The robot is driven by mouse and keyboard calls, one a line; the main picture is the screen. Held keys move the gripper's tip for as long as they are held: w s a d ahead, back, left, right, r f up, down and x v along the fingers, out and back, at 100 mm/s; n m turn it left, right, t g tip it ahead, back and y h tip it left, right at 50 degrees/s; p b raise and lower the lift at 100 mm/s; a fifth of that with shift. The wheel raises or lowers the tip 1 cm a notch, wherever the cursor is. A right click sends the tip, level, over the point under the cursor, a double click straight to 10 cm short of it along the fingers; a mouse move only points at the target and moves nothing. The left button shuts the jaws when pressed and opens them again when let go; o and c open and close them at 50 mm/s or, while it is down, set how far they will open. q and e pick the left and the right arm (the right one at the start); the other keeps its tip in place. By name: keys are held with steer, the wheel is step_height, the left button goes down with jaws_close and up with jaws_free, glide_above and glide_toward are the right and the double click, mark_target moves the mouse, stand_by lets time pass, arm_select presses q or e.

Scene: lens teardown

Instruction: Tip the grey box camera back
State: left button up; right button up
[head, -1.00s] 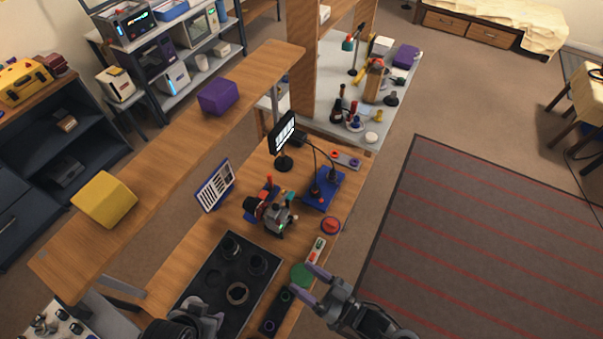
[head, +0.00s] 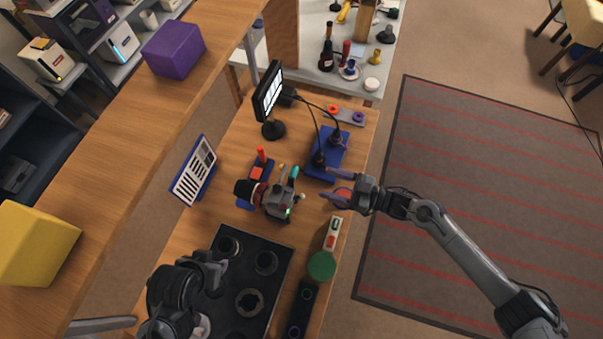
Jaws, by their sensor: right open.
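The grey box camera (head: 281,204) sits on the wooden bench in the middle of the head view, with a dark round lens part (head: 246,190) at its left side. A small green light shows on it. I cannot tell how far it is tilted. My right gripper (head: 332,185) is open and empty, just right of the camera and apart from it, its fingers pointing toward it. My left gripper (head: 212,266) is over the black tray at lower left; its fingers are not clear.
A black tray (head: 272,312) with round recesses lies in front. A blue stand (head: 325,160) with thin dark cables is behind right. A small screen (head: 268,92) stands behind. A document panel (head: 194,171) is left. A green disc (head: 321,266) lies near the right edge.

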glide_toward(283, 186)
steer(key=w+a+r, duration=0.4)
steer(key=shift+w+r, duration=0.25)
steer(key=shift+r, duration=0.15)
jaws_close()
steer(key=shift+d+f, duration=0.1)
steer(key=shift+f, duration=0.05)
